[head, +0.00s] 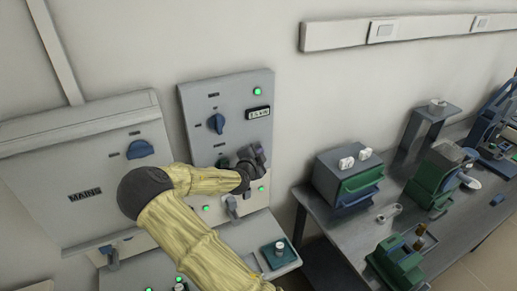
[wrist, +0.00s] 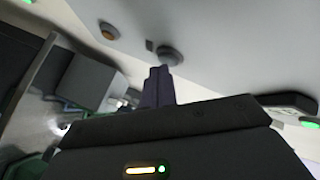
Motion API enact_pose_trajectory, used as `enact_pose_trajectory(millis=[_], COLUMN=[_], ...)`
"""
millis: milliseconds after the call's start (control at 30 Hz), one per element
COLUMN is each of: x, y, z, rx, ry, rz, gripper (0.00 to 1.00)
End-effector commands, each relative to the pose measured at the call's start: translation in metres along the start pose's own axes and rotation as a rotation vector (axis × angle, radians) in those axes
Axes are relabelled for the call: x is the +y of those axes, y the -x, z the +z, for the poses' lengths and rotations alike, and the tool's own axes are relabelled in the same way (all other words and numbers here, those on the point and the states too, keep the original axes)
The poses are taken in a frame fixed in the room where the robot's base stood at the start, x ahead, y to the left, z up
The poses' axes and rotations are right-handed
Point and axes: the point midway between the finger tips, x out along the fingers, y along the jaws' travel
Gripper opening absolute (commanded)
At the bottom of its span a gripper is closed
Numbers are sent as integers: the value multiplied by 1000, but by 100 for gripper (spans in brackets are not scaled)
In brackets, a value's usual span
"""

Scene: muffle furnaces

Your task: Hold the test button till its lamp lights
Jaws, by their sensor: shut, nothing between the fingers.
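The upright grey control panel (head: 227,92) on the wall carries a blue knob and a small dark display. My gripper (head: 256,160) is at the lower right of this panel, its fingers shut and empty. In the wrist view, the shut fingers (wrist: 158,82) point at a round grey button (wrist: 170,55). Their tips overlap its near edge in the picture; I cannot tell whether they touch or press it. No test label is readable.
A green lamp (head: 257,91) glows at the panel's top, another (head: 206,209) lower down. A MAINS cabinet (head: 85,170) is at left. A bench (head: 340,225) with a blue-green box (head: 346,176) and other apparatus stands at right. A console with a lever is below my gripper.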

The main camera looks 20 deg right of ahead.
Motion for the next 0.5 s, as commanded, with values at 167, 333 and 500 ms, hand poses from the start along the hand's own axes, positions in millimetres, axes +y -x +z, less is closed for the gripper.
enact_pose_trajectory(millis=[167, 333, 500], x=[-1, -2, -3], y=[-1, -3, -3], z=[1, 2, 2], rx=[0, 0, 0], ry=[-1, -1, -1], rz=[-1, -2, -2], gripper=[0, 0, 0])
